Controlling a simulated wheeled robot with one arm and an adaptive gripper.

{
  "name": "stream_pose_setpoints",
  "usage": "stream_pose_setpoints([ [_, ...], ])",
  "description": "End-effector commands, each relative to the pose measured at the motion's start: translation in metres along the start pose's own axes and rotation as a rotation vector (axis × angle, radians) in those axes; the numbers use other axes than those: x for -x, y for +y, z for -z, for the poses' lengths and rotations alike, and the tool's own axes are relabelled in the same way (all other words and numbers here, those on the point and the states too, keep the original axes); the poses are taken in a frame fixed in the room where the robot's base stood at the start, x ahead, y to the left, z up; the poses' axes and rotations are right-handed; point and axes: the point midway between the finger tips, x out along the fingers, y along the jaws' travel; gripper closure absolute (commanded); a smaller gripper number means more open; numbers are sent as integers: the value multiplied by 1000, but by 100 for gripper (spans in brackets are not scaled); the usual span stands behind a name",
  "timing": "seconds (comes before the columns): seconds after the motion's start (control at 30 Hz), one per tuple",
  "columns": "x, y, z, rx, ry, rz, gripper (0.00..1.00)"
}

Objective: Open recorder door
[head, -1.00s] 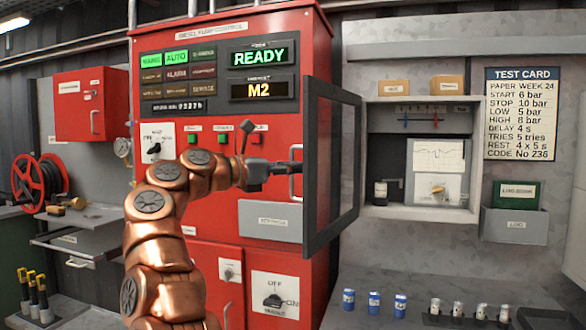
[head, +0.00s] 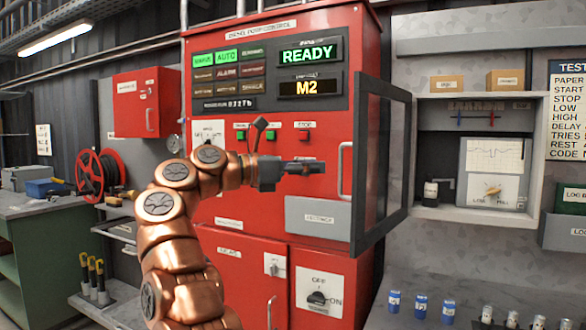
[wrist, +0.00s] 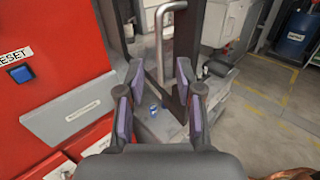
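The recorder door (head: 404,160), a dark-framed glass door, stands swung wide open to the left of the recorder box, in front of the red panel's right edge. Its silver bar handle (head: 342,172) is on the side facing my gripper. My gripper (head: 318,168) is just left of the handle with a small gap and holds nothing. In the wrist view my gripper (wrist: 162,88) has its fingers apart, with the handle (wrist: 160,45) and the dark door frame (wrist: 183,80) beyond the tips. The recorder (head: 492,172), with a paper chart, shows uncovered in its box.
The red pump control panel (head: 235,215) stands behind my arm, with a grey tray (head: 318,218) below the gripper. Several blue cans (head: 420,307) stand on the grey bench under the recorder. A green book (head: 570,198) is at the right. Open floor (wrist: 262,120) shows in the wrist view.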

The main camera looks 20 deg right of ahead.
Motion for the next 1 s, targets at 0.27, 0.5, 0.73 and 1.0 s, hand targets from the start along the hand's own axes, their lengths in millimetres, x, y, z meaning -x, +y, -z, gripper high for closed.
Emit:
stream_pose_setpoints([
  [0.27,22,-1,-2,-5,-1,3,64],
  [0.5,31,-2,-3,-7,2,5,64],
  [0.73,39,-1,-2,-4,0,2,64],
  [1.0,43,-1,0,-1,1,0,64],
])
